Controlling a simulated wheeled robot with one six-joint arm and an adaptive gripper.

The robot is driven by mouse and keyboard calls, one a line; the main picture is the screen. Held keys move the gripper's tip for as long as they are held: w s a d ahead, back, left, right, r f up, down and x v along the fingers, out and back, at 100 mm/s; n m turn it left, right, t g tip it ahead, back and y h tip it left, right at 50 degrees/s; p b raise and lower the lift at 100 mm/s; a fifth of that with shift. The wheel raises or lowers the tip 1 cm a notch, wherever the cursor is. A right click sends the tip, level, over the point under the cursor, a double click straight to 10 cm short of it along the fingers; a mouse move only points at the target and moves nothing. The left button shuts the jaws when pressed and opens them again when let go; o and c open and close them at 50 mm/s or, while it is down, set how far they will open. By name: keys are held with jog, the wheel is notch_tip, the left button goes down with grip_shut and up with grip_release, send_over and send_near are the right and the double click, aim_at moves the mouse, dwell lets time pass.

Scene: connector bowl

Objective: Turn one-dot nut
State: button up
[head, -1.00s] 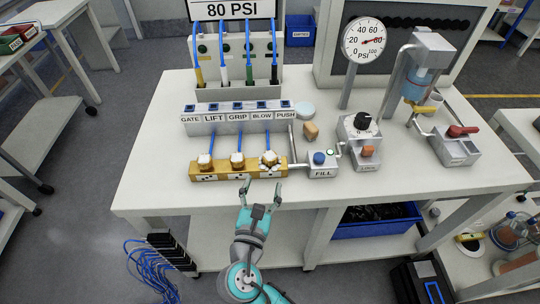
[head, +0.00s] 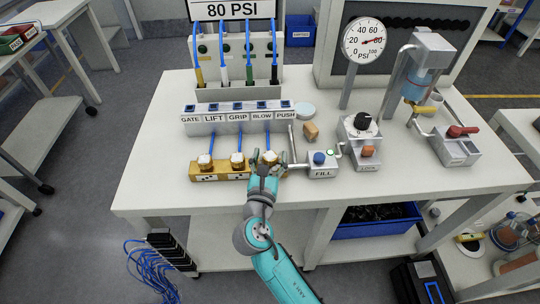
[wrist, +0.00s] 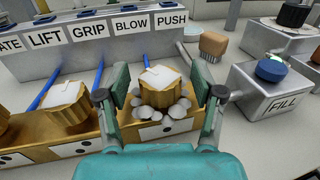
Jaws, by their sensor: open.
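The one-dot nut is the brass nut (wrist: 162,88) with a white top, at the right end of the gold block (wrist: 95,155); a single dot shows on the block face below it. White, bubble-like lumps (wrist: 150,112) ring the nut's base. My gripper (wrist: 163,105) is open, one finger to the left of the nut and one to the right, with a visible gap on each side. In the head view my gripper (head: 265,170) is at the block's right end and partly hides the nut (head: 270,157).
Two similar nuts (head: 237,160) (head: 205,162) stand to the left on the block. The FILL box (head: 322,170) with its blue button is close on the right. The grey labelled box (head: 235,122) stands behind, with blue hoses running from it.

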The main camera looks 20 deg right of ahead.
jog(key=shift+w+d, duration=0.15)
jog(key=shift+w, duration=0.1)
jog(key=c, duration=1.2)
jog(key=shift+o, duration=0.2)
jog(key=shift+m+h, duration=0.3)
jog(key=shift+h, duration=0.1)
jog(key=shift+m+g+h, duration=0.9)
jog(key=shift+g+h, duration=0.2)
jog(key=shift+m+g+h, duration=1.9)
jog(key=shift+m+g, duration=0.1)
jog(key=shift+g, duration=0.5)
